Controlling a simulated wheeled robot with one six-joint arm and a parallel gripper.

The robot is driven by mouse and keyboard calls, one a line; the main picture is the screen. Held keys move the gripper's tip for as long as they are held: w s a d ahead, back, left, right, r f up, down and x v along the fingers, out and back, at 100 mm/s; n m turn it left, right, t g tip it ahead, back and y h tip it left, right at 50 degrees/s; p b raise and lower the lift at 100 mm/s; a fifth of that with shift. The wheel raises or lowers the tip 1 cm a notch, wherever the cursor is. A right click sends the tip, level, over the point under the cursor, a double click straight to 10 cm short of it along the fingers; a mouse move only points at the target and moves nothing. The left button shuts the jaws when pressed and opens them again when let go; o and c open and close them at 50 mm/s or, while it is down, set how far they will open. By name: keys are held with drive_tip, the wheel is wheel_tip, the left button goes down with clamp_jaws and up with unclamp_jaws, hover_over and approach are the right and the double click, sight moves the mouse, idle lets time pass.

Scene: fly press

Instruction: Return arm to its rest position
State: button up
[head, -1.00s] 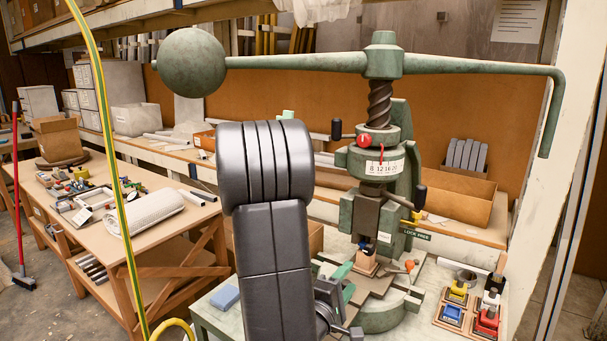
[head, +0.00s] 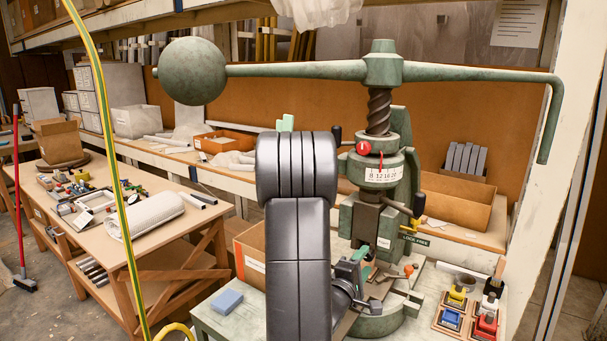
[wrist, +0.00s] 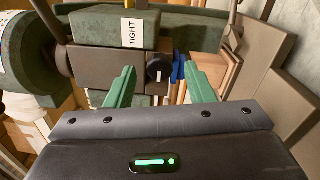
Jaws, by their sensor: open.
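The green fly press (head: 383,65) stands on a bench, with its long bar and ball weight (head: 192,71) level across the top. My dark arm rises in front of it. My gripper (head: 363,262) is low, in front of the press bed, and partly hides the work area under the ram. In the wrist view my gripper (wrist: 162,88) has its two green fingers apart. Beyond them are a press block with a "TIGHT" label (wrist: 131,32), a black knob (wrist: 158,69) and a small blue part (wrist: 178,68). I cannot tell whether the fingers touch anything.
Right of the press is a wooden tray (head: 468,316) with yellow, blue, red and black items. A blue block (head: 226,300) lies on the bench at left. An open cardboard box (head: 455,205) stands behind. A cluttered wooden table (head: 150,240) is at left, and a yellow-green hose hangs in front.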

drive_tip(key=shift+w+d, duration=0.4)
drive_tip(key=shift+w, duration=0.15)
drive_tip(key=shift+f+m+b, duration=0.1)
drive_tip(key=shift+m+b, duration=0.2)
drive_tip(key=shift+m, duration=0.3)
drive_tip(key=shift+s+a+m, duration=0.1)
drive_tip(key=shift+a+m, duration=0.05)
drive_tip(key=shift+m, duration=0.85)
drive_tip(key=m+b, duration=0.2)
drive_tip(key=m, duration=0.3)
drive_tip(key=shift+m+g, duration=0.3)
drive_tip(key=m+b, duration=0.1)
drive_tip(key=m, duration=0.3)
drive_tip(key=shift+m+h, duration=0.3)
drive_tip(key=m+b, duration=0.1)
drive_tip(key=m, duration=0.3)
drive_tip(key=shift+m, duration=0.3)
